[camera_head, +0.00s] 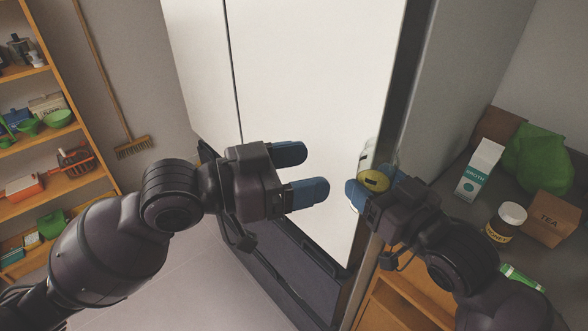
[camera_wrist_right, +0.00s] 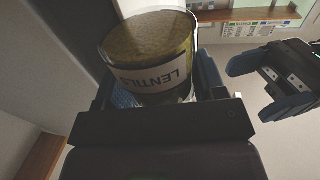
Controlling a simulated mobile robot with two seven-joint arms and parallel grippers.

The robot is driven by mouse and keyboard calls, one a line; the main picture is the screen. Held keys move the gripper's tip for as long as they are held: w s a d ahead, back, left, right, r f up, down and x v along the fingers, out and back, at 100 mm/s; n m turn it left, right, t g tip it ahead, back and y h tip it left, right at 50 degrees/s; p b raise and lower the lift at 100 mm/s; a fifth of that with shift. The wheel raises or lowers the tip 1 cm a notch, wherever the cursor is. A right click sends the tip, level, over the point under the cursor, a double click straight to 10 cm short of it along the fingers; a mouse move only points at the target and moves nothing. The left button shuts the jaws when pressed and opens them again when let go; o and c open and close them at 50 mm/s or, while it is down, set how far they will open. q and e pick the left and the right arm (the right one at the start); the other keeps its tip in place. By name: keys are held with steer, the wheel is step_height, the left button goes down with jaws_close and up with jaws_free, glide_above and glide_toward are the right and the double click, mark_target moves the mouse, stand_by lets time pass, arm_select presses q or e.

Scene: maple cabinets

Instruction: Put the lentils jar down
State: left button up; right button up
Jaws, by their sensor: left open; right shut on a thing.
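The lentils jar (camera_head: 374,181) is held between the blue fingers of my right gripper (camera_head: 376,186), in front of the tall white panel. In the right wrist view the jar (camera_wrist_right: 150,50) fills the top middle, with its dark-lettered LENTILS label upside down and greenish-brown contents showing. The right gripper is shut on it, and the jar is in the air. My left gripper (camera_head: 308,174) is open and empty, to the left of the jar and pointing toward it. It also shows at the right edge of the right wrist view (camera_wrist_right: 268,80).
A dark counter (camera_head: 462,217) at right bears a broth carton (camera_head: 480,170), a honey jar (camera_head: 506,222), a tea box (camera_head: 552,217) and a green bag (camera_head: 538,158). A wooden shelf unit (camera_head: 85,180) stands at far left, near a broom (camera_head: 132,147). Open floor lies at lower left.

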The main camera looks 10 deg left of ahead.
mark_target(363, 159)
arm_select(q)
steer(key=x, duration=1.1)
steer(key=shift+w, duration=0.15)
steer(key=c, duration=0.6)
steer(key=shift+c, duration=0.8)
arm_select(e)
steer(key=o, duration=1.2)
